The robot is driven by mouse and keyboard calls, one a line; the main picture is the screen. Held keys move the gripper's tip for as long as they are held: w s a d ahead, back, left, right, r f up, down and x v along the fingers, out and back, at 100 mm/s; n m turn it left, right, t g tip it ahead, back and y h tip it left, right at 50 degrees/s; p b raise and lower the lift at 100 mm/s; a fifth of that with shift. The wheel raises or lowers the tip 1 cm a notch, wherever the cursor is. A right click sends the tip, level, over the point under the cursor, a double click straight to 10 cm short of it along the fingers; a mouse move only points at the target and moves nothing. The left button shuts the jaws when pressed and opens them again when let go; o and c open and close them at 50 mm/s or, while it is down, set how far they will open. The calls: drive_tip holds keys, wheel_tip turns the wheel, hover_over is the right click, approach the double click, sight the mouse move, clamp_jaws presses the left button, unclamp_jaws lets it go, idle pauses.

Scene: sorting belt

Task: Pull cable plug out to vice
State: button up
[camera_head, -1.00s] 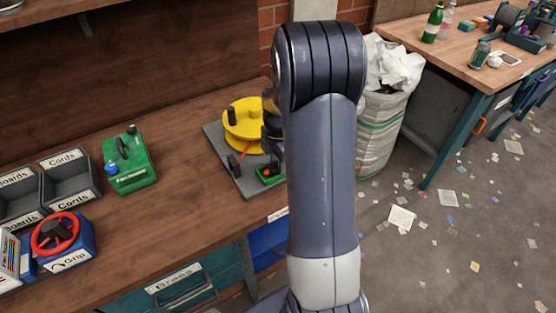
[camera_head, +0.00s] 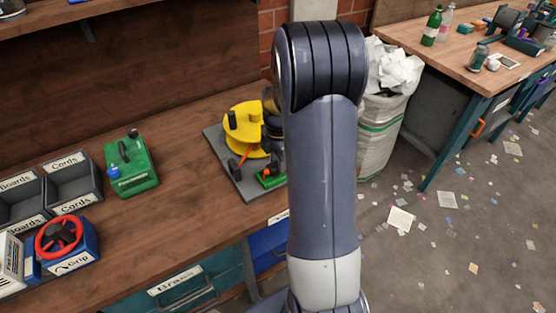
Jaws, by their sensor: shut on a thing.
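A yellow cable reel (camera_head: 239,137) with a black knob sits on a grey base plate (camera_head: 218,148) on the workbench. A short orange-red cable (camera_head: 244,158) runs from the reel's front side. A green block (camera_head: 268,182) with a bit of red on it is at the plate's front right. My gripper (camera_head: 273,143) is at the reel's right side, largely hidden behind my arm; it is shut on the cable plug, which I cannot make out. A blue device with a red handwheel (camera_head: 60,232), labelled "Grip", stands far left and looks like the vice.
Grey bins (camera_head: 72,187) labelled "Cords" and "Boards" and a green canister (camera_head: 131,164) stand on the left bench. Bare bench lies between canister and plate. A white waste sack (camera_head: 383,132) is behind my arm; another bench (camera_head: 420,45) is at right.

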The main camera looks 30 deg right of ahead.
sight(277, 163)
drive_tip(key=shift+r+p, duration=1.05)
drive_tip(key=shift+r, duration=0.5)
drive_tip(key=shift+r, duration=0.15)
drive_tip(key=shift+r+p, duration=1.4)
drive_tip(key=shift+r, duration=0.3)
drive_tip(key=shift+a, duration=0.1)
drive_tip(key=a, duration=1.2)
drive_tip(key=shift+s, duration=0.15)
